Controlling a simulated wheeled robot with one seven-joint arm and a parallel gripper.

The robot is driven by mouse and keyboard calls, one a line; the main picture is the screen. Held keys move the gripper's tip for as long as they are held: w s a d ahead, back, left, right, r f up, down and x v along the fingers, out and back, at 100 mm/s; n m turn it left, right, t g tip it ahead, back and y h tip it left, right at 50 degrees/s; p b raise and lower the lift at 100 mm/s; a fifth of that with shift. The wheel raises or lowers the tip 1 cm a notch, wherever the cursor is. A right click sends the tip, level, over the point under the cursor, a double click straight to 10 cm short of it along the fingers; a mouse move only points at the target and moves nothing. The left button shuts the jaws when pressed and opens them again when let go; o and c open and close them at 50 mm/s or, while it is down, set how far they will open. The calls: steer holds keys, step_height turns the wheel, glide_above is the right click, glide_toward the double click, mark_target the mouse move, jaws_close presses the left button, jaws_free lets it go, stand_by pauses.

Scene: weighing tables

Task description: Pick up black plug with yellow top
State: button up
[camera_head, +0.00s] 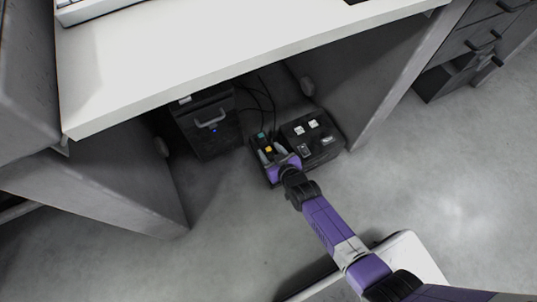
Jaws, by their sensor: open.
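A small yellow top (268,149) shows in the left part of a dark box on the floor under the white desk. The black body below it is too dark and small to make out. My gripper (272,151) reaches into that left part from above, with its pale fingers open on either side of the yellow top. I cannot tell whether the fingers touch the plug. My purple wrist covers the near part of this compartment.
The dark box (341,142) also holds white and grey pieces on its right side and a teal-topped piece (261,136) behind the yellow one. Black cables run behind it. A dark cabinet (204,138) stands left. The desk top (240,35) overhangs; grey side panels flank the space.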

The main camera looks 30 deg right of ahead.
jaws_close()
steer(key=shift+r, duration=0.1)
stand_by(0.3)
